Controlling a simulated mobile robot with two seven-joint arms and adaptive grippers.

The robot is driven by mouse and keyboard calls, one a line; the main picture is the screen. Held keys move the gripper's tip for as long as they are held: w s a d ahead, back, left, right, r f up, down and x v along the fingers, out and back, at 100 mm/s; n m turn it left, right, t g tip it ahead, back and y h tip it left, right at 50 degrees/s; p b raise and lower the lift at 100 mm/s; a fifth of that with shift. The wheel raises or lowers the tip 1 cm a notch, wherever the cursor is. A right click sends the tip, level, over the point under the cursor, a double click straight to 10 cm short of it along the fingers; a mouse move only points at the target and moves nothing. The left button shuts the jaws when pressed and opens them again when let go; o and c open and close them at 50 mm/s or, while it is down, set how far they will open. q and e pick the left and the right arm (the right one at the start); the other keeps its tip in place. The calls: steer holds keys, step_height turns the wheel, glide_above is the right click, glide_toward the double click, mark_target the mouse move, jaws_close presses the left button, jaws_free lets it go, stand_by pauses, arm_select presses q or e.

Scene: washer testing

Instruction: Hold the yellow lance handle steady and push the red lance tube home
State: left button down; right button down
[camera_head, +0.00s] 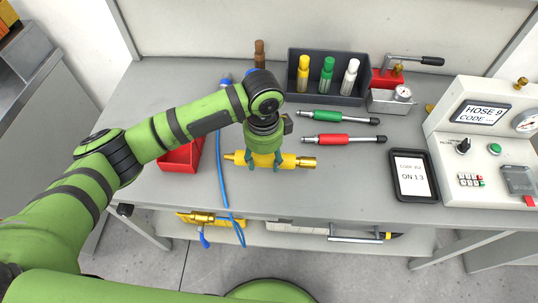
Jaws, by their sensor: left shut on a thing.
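The yellow lance handle (291,161) lies crosswise near the middle front of the grey bench, with its brass-coloured end to the right. My left gripper (263,167) points down from above and is shut around the handle's middle, hiding that part. The red lance tube (334,138), a red grip with thin dark metal ends, lies on the bench to the right of and behind the handle, apart from it. A similar green tube (340,116) lies behind it. My right gripper is not in view.
A dark tray (327,96) with yellow, green and white bottles stands at the back. A blue hose (221,175) and a red bin (180,157) are left of the handle. A tablet (414,176) and control panel (477,150) stand right.

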arm_select(q)
steer(key=shift+w+a+f+b, duration=0.2)
steer(key=shift+w+a+f, duration=0.15)
steer(key=shift+a+f, duration=0.55)
steer(key=shift+w+a+f+b, duration=0.2)
steer(key=shift+w+a+f, duration=0.1)
steer(key=shift+a+f, duration=0.55)
steer(key=shift+w+a+f+b, duration=0.2)
steer(key=shift+w+a+f, duration=0.15)
steer(key=shift+a+f, duration=0.55)
steer(key=shift+a+f, duration=0.1)
steer(key=shift+f, duration=0.1)
